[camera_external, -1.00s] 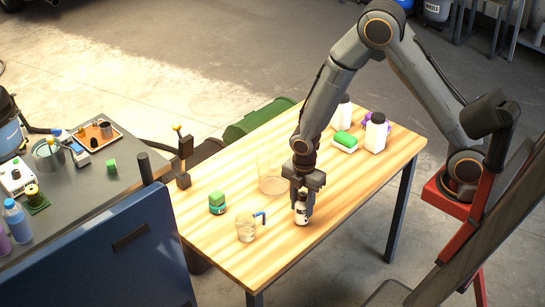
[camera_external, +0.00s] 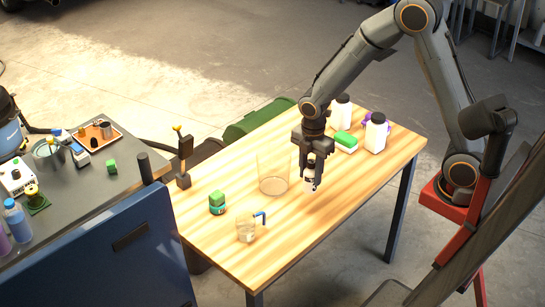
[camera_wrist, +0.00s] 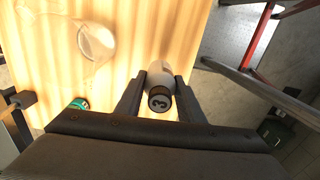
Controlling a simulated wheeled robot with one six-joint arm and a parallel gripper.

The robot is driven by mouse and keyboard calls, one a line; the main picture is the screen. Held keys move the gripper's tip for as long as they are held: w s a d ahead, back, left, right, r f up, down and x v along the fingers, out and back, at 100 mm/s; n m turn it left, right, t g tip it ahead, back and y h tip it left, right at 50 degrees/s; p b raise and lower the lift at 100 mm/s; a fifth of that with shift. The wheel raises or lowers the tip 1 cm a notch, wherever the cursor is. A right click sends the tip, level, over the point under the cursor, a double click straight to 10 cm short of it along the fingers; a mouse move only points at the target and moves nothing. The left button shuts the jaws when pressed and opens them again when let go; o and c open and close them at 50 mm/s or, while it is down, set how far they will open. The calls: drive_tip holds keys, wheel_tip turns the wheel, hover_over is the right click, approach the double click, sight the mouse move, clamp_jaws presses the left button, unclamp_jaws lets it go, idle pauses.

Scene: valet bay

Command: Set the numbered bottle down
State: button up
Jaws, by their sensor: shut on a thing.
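The numbered bottle (camera_external: 309,184) is small and white with a dark cap. A pale mark like a 3 shows on the cap in the wrist view (camera_wrist: 160,101). My gripper (camera_external: 312,170) is shut on the bottle, with one finger on each side in the wrist view (camera_wrist: 159,90). The bottle is roughly upright over the wooden table (camera_external: 342,200); its base looks a little above the top, but contact is hard to judge.
A clear round container (camera_external: 273,177) stands just left of the bottle. The table's front right is clear.

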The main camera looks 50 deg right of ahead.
drive_tip(key=d+m, duration=0.3)
drive_tip(key=d, duration=1.1)
drive_tip(key=shift+w+d+f+p, duration=0.15)
drive_tip(key=shift+f+p, duration=0.1)
drive_tip(key=shift+f, duration=1.4)
drive_tip(key=shift+w+d+f+p, duration=0.1)
drive_tip(key=shift+d+f+p, duration=0.1)
drive_tip(key=shift+f, duration=1.4)
drive_tip(key=shift+w+d+f+p, duration=0.1)
drive_tip(key=shift+f+p, duration=0.15)
drive_tip(key=shift+f, duration=1.4)
drive_tip(key=shift+s+f, duration=0.1)
drive_tip(key=shift+f, duration=0.05)
drive_tip(key=o, duration=1.1)
